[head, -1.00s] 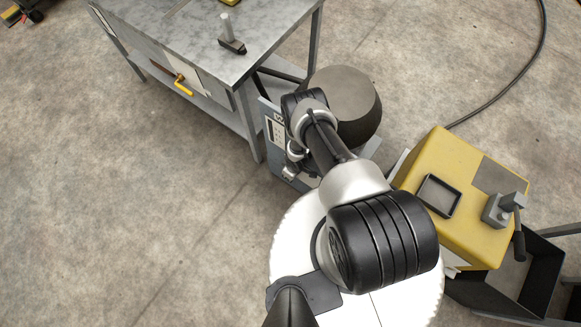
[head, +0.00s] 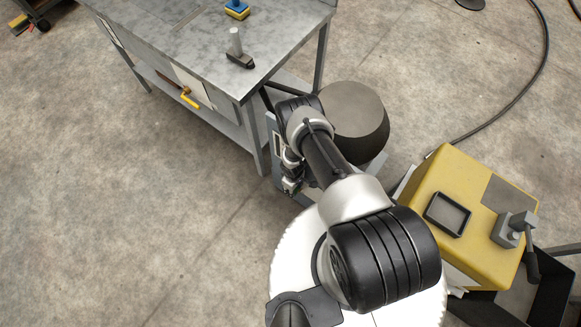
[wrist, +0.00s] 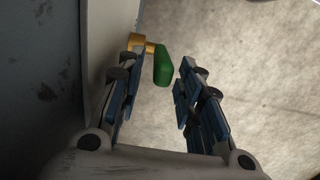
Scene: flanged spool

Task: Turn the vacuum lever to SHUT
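In the wrist view a green lever handle (wrist: 163,66) on a brass-coloured stem (wrist: 142,44) sticks out from a pale upright panel (wrist: 107,25). My gripper (wrist: 162,70) is open, with one finger on each side of the handle in the picture. I see no clear contact, and cannot tell how deep the handle sits between the fingers. In the head view my gripper (head: 291,185) points down beside a grey panel, and the green handle cannot be made out. A yellow lever (head: 190,97) sits on a white plate on the bench front. No SHUT marking is readable.
A grey metal bench (head: 170,52) stands at upper left, with a tool and a blue-yellow block on top. A dark round drum (head: 352,115) is right behind my arm. A yellow machine (head: 462,175) stands at right. The floor at left is clear.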

